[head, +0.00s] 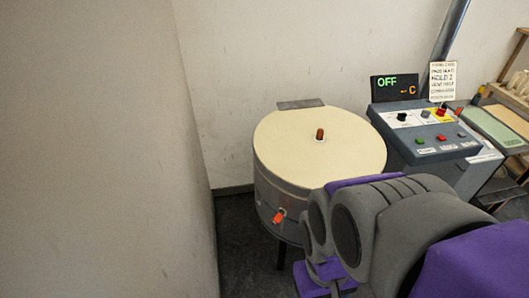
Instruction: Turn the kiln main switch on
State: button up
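The grey control console (407,145) stands right of the kiln. On its sloped top is a red rotary switch on a yellow plate (441,111), which looks like the main switch; its exact setting is too small to read. A black display (384,88) above the console shows "OFF" in green and "- C" in orange. The round kiln (268,170) has a cream lid (290,135) that is closed. My purple and grey arm fills the lower right, in front of the kiln's right side. My gripper's fingertips do not show.
The console also carries black knobs (401,117) and green and red buttons (420,140). A sign with text (442,80) stands behind it. A wall (90,150) closes off the left.

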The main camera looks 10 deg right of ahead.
aim_at(441, 111)
jog(key=z, duration=1.45)
jog(key=i+l, duration=0.15)
jog(key=i, duration=0.25)
jog(key=i+l+u, duration=0.1)
jog(key=i, duration=0.25)
jog(key=i+l, duration=0.3)
jog(key=i+u, duration=0.05)
jog(key=i, duration=0.05)
